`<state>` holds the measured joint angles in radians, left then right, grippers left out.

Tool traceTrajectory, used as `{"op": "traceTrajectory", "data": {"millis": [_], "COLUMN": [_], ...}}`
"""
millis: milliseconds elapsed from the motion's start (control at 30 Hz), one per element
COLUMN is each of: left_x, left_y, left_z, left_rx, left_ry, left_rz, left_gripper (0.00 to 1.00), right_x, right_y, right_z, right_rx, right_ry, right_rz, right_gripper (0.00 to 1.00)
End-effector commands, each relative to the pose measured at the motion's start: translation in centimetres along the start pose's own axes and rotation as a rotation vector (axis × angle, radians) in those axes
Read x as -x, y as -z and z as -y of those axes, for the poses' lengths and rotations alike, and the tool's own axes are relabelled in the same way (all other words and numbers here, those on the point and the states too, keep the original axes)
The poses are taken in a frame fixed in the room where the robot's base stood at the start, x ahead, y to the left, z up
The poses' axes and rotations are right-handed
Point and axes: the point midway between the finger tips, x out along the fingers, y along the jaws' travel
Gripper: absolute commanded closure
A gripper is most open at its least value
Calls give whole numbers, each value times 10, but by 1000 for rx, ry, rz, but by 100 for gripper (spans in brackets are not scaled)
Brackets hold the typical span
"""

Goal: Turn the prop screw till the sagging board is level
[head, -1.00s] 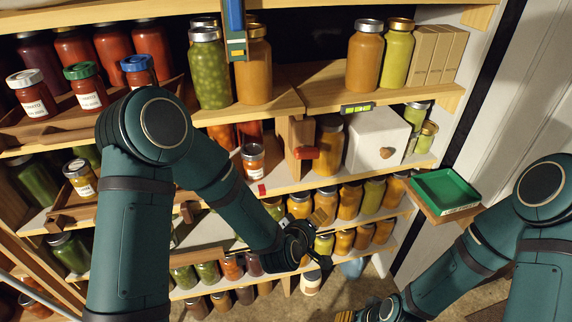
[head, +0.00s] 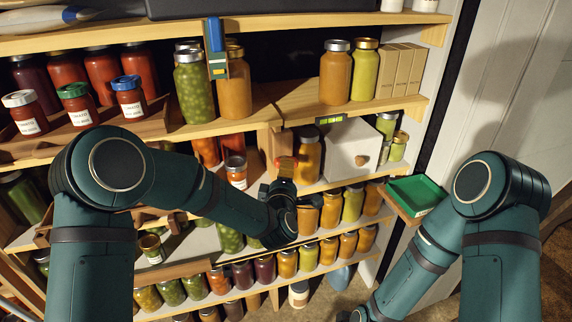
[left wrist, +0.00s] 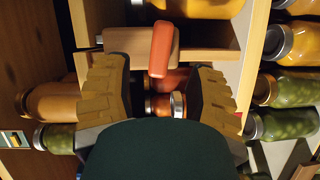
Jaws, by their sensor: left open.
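The prop screw's red handle (head: 287,166) sits at the front of a wooden post under the shelf joint. It also shows in the left wrist view as a red bar (left wrist: 161,48) across a wooden block (left wrist: 130,42). The board (head: 405,106) carries jars and boxes, with a yellow-green spirit level (head: 331,121) on its front edge; its bubble is too small to read. My left gripper (head: 282,186) is just below the handle. In the left wrist view its fingers (left wrist: 158,72) are spread, with the handle beyond and between them, apart from both.
Jars crowd the shelves around the left gripper. A white box (head: 350,148) stands right of the post. A green tray (head: 416,193) sits on a ledge at the right. A blue-handled tool (head: 215,48) hangs above.

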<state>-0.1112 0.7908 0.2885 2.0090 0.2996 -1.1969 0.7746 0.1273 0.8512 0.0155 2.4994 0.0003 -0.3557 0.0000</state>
Motion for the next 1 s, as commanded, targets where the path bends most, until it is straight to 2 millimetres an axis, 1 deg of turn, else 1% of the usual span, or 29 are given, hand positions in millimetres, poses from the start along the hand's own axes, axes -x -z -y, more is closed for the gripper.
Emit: {"op": "traceTrajectory", "data": {"millis": [33,100,200,300,500,800,867,900,933,967,1000], "left_x": [-11,-24,-39,-51,-62,-63,-62,-62,-62,-62,-62], "left_y": [0,0,0,0,0,0,0,0,0,0,0], "left_z": [1,1,1,1,1,0,0,0,0,0,0], "left_rx": [1,1,-1,-1,-1,-2,-2,-2,-2,-2,-2], "left_ry": [-1,-1,-1,0,1,1,0,0,0,0,0], "left_rz": [-2,-1,0,0,1,1,1,1,1,1,1], "left_gripper": [45,45,45,45,45,46,67,81,92,100,100], "right_x": [-1,-2,-2,-3,-3,-3,-3,-3,-3,-3,-3], "right_y": [0,0,0,0,0,0,0,0,0,0,0], "right_z": [0,-1,-1,-1,-1,-1,-1,-1,-1,-1,-1], "right_rx": [0,0,0,0,0,0,0,0,0,0,0], "right_ry": [0,0,0,0,0,0,0,0,0,0,0], "right_rz": [0,-1,-1,-2,-2,-2,-2,-2,-2,-2,-2], "right_gripper": [53,53,53,53,53,53,53,53,53,53,53]}}
